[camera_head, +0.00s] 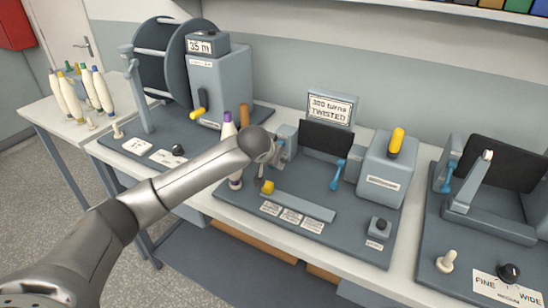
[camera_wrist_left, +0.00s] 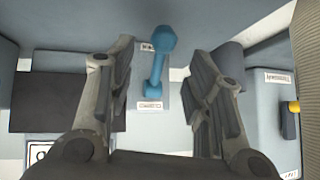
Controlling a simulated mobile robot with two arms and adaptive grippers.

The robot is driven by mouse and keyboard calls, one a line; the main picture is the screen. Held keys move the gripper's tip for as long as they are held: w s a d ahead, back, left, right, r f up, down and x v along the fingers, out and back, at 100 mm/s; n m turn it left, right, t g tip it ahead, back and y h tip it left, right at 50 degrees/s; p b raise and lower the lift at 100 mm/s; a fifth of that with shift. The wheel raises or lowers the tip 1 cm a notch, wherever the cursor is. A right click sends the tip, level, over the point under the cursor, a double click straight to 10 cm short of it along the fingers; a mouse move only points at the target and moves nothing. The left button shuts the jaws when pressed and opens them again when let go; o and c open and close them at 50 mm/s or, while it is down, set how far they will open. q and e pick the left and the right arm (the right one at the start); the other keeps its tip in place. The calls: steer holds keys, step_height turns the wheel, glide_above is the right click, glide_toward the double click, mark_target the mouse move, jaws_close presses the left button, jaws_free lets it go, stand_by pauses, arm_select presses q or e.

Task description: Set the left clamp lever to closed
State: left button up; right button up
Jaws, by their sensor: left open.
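A blue clamp lever (camera_wrist_left: 157,66) shows in the left wrist view on a grey plate with small labels at its two ends. It lies between the two fingers of my left gripper (camera_wrist_left: 170,62), which stand apart on either side with no visible contact. In the head view my left gripper (camera_head: 277,153) is at the left side of the middle machine and hides most of that lever. A second blue lever (camera_head: 338,174) stands right of the dark panel (camera_head: 326,138). My right gripper is not in view.
The middle machine has a sign (camera_head: 331,108), a grey box (camera_head: 386,170) with a yellow handle and a yellow knob (camera_head: 267,187). A bobbin (camera_head: 228,131) stands close beside my left arm. Other machines stand on both sides.

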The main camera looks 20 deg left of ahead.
arm_select(q)
steer(key=x, duration=0.2)
steer(key=shift+w+f, duration=0.2)
steer(key=shift+w, duration=0.1)
steer(key=shift+w+a+f, duration=0.1)
steer(key=shift+w+f, duration=0.25)
steer(key=shift+w, duration=0.05)
steer(key=shift+f, duration=0.1)
steer(key=c, duration=0.7)
jaws_close()
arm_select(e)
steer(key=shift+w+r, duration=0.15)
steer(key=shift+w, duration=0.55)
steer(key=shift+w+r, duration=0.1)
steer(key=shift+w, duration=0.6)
